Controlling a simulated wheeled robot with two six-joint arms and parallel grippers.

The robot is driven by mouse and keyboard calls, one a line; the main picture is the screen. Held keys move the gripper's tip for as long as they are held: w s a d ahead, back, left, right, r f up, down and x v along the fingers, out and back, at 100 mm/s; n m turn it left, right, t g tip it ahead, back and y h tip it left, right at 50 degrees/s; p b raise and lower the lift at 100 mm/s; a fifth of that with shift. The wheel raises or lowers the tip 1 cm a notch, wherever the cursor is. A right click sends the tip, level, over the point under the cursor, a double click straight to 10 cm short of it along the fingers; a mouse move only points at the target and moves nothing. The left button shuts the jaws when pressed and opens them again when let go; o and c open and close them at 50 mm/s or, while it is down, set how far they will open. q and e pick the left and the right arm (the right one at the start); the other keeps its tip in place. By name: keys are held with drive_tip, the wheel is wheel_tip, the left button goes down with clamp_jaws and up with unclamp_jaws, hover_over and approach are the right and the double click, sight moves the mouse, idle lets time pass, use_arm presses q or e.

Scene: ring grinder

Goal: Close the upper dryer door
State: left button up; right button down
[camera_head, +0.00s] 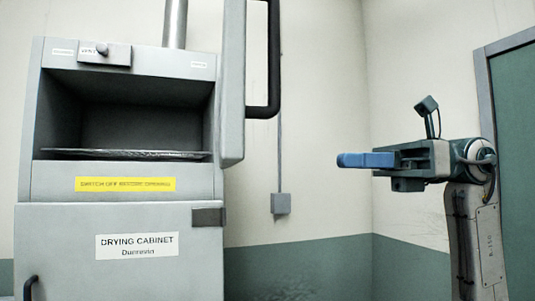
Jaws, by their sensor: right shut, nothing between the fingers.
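The drying cabinet (190,185) stands at the left with its upper compartment (140,115) open. The upper dryer door (233,90) is swung wide open at the right side of the opening, seen nearly edge-on, with a black bar handle (274,60) on its right face. The door's top is cut off by the picture's edge. My right gripper (345,160) is shut and empty, with blue fingers pointing left. It is right of the door and its handle, apart from both, at about the height of the door's lower end. My left gripper is not in view.
The lower door (150,275) of the cabinet is shut, with a black handle (30,288) at its left. A metal pipe (175,25) rises from the cabinet top. A grey wall box (281,204) hangs behind. A green door (515,120) is at the far right.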

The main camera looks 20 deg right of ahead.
sight(234, 111)
drive_tip(key=w+a+p, duration=0.1)
drive_tip(key=a+p, duration=0.5)
drive_tip(key=a, duration=0.6)
drive_tip(key=shift+w+a, duration=0.2)
drive_tip(key=shift+a, duration=0.15)
